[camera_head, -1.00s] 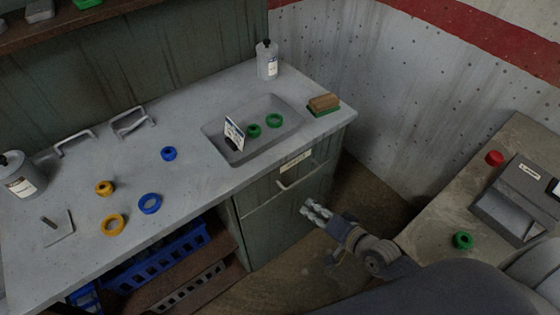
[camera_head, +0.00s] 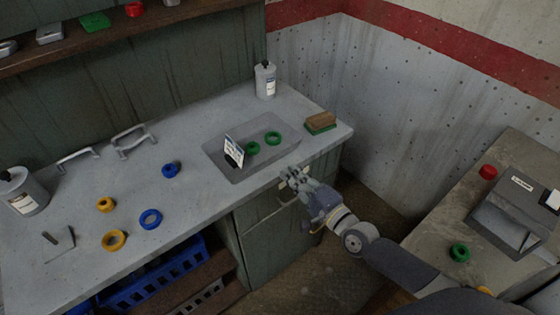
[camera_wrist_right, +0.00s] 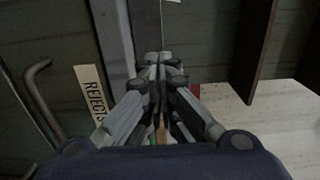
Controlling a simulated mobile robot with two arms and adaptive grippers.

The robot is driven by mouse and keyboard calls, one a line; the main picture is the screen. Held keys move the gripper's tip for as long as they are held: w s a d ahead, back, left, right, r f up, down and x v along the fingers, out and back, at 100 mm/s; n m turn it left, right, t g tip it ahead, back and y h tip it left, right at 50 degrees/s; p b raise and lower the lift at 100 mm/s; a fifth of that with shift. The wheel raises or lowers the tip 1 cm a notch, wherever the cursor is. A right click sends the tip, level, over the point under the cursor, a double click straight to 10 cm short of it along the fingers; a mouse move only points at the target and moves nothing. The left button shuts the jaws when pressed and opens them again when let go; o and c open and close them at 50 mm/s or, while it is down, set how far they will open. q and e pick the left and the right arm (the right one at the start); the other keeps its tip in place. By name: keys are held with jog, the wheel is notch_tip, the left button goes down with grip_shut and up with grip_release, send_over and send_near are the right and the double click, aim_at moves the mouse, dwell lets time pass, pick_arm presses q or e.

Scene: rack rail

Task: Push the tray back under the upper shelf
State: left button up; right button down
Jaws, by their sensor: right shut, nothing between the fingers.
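A shallow grey tray (camera_head: 256,165) sits on the grey worktop, near its front edge right of centre. It holds two green rings (camera_head: 273,138) and an upright white card (camera_head: 233,148). The upper shelf (camera_head: 150,30) crosses the wall at the top left, behind the worktop. My right gripper (camera_head: 289,174) is shut and empty, at the worktop's front edge just right of the tray's near side. I cannot tell if it touches anything. In the right wrist view its closed fingers (camera_wrist_right: 152,72) are beside the drawer label (camera_wrist_right: 90,95). My left gripper is not in view.
Yellow and blue rings (camera_head: 151,219) lie to the left. A drawer with a handle is below the worktop. A side bench (camera_head: 425,235) with a grey device stands at right.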

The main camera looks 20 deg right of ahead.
aim_at(273, 157)
jog(key=shift+p+x, duration=0.3)
jog(key=shift+x, duration=2.4)
